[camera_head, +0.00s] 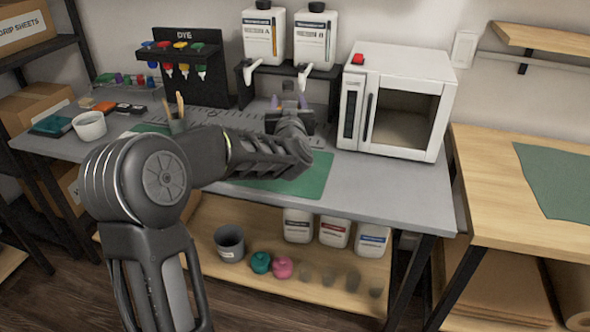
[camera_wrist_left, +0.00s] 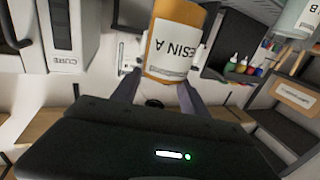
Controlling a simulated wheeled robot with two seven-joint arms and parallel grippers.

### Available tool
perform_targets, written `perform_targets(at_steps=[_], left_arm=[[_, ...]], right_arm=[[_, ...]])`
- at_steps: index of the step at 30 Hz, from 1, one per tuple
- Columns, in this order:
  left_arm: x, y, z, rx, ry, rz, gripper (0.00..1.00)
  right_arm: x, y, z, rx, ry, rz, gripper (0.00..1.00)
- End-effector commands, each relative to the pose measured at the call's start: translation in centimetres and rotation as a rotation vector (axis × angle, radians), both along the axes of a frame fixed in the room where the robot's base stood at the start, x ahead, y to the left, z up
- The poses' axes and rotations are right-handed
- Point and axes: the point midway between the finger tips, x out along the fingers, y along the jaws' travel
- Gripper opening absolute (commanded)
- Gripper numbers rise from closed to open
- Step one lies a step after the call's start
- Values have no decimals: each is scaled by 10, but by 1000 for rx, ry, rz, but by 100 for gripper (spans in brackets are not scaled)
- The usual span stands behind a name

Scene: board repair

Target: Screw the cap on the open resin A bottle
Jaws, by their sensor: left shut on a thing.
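My left gripper (camera_head: 290,110) is above the workbench, in front of the dispenser stand, with its fingers pointing to the back. In the left wrist view, the amber resin A bottle (camera_wrist_left: 172,48) with a white label is between the fingertips of the left gripper (camera_wrist_left: 160,82), which is shut on it. In the head view the gripper and arm hide the bottle. Its mouth cannot be made out, and I cannot pick out a loose cap. My right gripper is not in view.
Two white dispensers (camera_head: 264,38) (camera_head: 315,42) stand behind the gripper. A curing oven (camera_head: 393,100) is on the right, a dye rack (camera_head: 190,65) on the left. A green mat (camera_head: 300,182) covers the bench front. Another bottle marked B (camera_wrist_left: 300,18) shows in the wrist view.

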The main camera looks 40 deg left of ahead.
Motion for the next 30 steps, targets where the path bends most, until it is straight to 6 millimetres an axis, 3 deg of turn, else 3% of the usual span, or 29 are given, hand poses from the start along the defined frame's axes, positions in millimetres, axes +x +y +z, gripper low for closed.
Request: perform_targets(at_steps=[7, 17, 30], left_arm=[[0, 0, -7, -1, 1, 0, 0], [0, -1, -59, 0, 1, -1, 0], [0, -1, -68, 0, 0, -1, 0]], right_arm=[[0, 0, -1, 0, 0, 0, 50], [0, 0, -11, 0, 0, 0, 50], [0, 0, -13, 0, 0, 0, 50]])
